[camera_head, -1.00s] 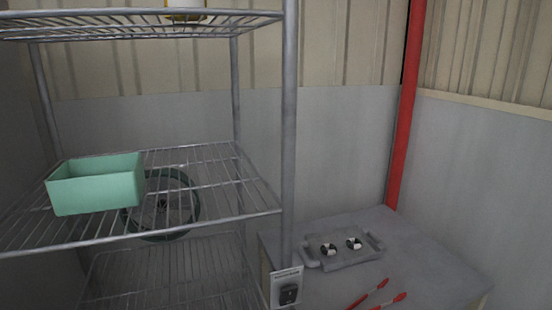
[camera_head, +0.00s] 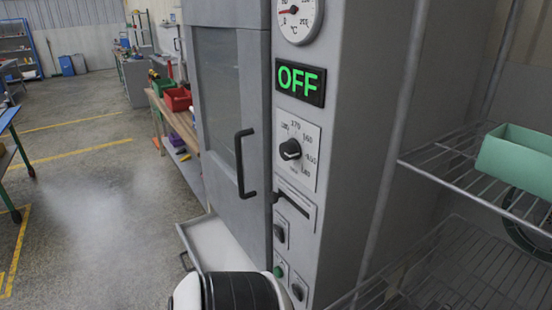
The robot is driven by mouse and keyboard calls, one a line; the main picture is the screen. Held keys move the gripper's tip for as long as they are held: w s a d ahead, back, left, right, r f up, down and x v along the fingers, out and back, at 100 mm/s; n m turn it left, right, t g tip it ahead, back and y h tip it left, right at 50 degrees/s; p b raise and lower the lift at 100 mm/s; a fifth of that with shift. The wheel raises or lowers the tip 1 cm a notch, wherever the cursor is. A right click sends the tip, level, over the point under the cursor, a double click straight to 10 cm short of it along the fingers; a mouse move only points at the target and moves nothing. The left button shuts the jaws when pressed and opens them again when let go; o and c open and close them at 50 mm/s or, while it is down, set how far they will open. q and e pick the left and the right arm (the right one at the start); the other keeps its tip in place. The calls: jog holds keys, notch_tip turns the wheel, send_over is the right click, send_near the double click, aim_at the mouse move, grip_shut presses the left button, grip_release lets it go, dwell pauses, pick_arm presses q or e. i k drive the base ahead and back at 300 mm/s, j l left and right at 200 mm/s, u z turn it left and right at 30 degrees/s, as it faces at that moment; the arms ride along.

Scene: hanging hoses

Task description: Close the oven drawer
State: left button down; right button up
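The oven is a tall grey cabinet with a closed windowed door (camera_head: 222,110) and a black vertical handle (camera_head: 241,163). Below the door, the oven drawer (camera_head: 218,243) is a pale tray standing pulled out, with its front panel to the left. A small dark handle (camera_head: 186,261) shows on that front. My own white and black body part covers the drawer's lower right area. Neither of my grippers shows in the view.
The control panel has a green OFF display (camera_head: 299,83), a dial (camera_head: 290,149) and a gauge (camera_head: 296,14). A wire rack (camera_head: 450,160) with a green bin (camera_head: 518,150) stands at the right. A wooden workbench (camera_head: 187,132) with a red bin (camera_head: 178,98) is behind the oven. Open floor (camera_head: 95,200) lies left.

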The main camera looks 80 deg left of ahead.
aim_at(209, 246)
jog(key=u, duration=0.45)
jog(key=l+u, duration=0.1)
jog(key=u, duration=1.2)
jog(key=k+u, duration=0.1)
jog(key=u, duration=0.8)
jog(key=k+u, duration=0.1)
jog(key=u, duration=0.35)
